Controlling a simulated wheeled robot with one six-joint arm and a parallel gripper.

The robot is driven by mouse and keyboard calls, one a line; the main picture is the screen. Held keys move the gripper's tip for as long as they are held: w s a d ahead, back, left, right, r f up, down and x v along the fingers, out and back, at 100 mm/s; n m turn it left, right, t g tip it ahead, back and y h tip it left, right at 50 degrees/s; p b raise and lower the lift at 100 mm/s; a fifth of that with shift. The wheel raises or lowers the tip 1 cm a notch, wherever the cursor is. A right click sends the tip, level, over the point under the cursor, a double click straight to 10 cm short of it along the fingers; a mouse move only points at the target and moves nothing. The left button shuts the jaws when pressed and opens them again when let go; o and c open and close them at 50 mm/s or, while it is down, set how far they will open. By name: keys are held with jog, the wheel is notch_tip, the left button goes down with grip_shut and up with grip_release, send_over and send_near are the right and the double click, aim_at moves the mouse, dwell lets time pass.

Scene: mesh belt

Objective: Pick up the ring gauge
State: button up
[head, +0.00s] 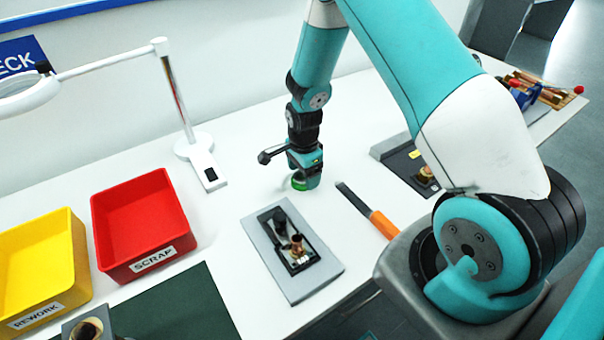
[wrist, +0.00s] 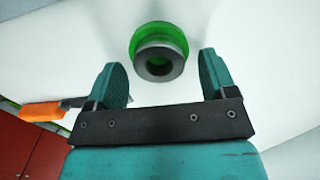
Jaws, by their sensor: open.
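The ring gauge (wrist: 158,52) shows in the wrist view as a green ring with a grey stepped body and a dark bore. It stands on the white table, between and a little beyond the fingertips. In the head view a bit of its green (head: 299,184) shows under my gripper (head: 305,178), which hides most of it. My gripper also shows in the wrist view (wrist: 161,75), with its two teal fingers apart on either side of the ring gauge and nothing held. I cannot tell whether a finger touches it.
An orange-handled tool (head: 368,211) lies close to the right of my gripper. A grey plate with a fixture (head: 278,283) lies in front. A lamp stand (head: 194,147), red scrap bin (head: 181,238) and yellow bin (head: 76,284) stand left. The table behind my gripper is clear.

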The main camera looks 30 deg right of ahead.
jog(key=shift+f, duration=0.25)
jog(key=c, duration=1.1)
jog(key=shift+r, duration=0.15)
